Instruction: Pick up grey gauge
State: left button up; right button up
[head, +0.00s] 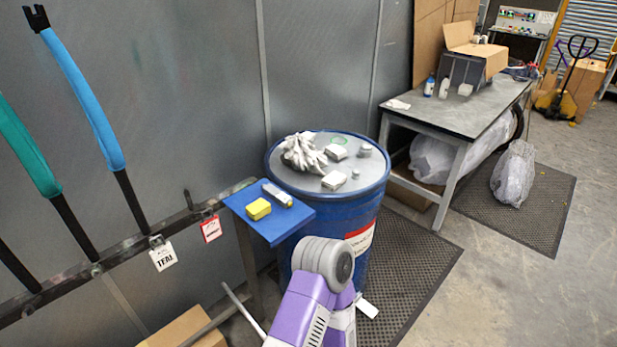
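A small light grey, oblong device (277,194), which looks like the grey gauge, lies on a small blue shelf (275,230). A yellow block (258,209) lies just to its left and nearer to me, apart from it. One of my purple arms rises from the bottom of the head view, with a round grey joint in front of the blue drum. No gripper fingers show, and nothing is seen holding the device.
A blue drum (345,218) stands right beside the shelf, with crumpled grey gloves (303,153) and several small pale items on its lid. A rail with tags and blue and green padded hooks runs along the left wall.

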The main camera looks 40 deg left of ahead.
aim_at(279, 195)
jog(key=i, duration=2.55)
jog(key=u, duration=4.3)
